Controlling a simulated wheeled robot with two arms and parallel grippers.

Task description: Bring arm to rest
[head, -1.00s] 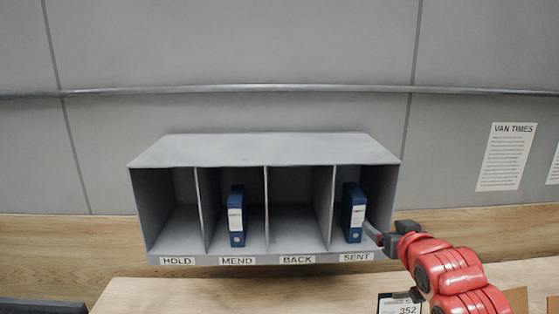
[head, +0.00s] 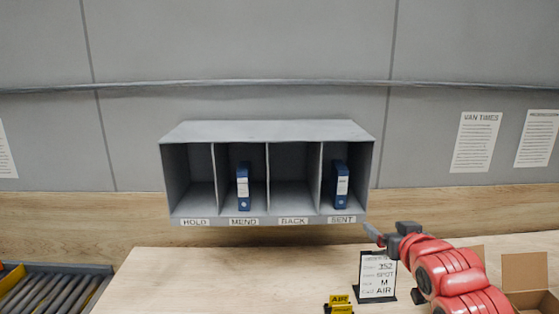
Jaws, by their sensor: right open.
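My right gripper (head: 374,235) is at the end of my red right arm, which comes in from the lower right. It is open and empty, in front of and just right of the SENT compartment's lower corner, apart from the binders. The grey four-compartment shelf (head: 268,131) is on the wall side of the table. One blue binder (head: 341,185) stands upright in SENT and another blue binder (head: 243,187) stands upright in MEND. HOLD and BACK look empty. My left gripper is not in view.
A card stand reading 352 (head: 377,276) is beside my right arm on the wooden table (head: 220,285). An open cardboard box (head: 525,272) is at right, a roller conveyor (head: 45,290) at lower left. The table's left side is clear.

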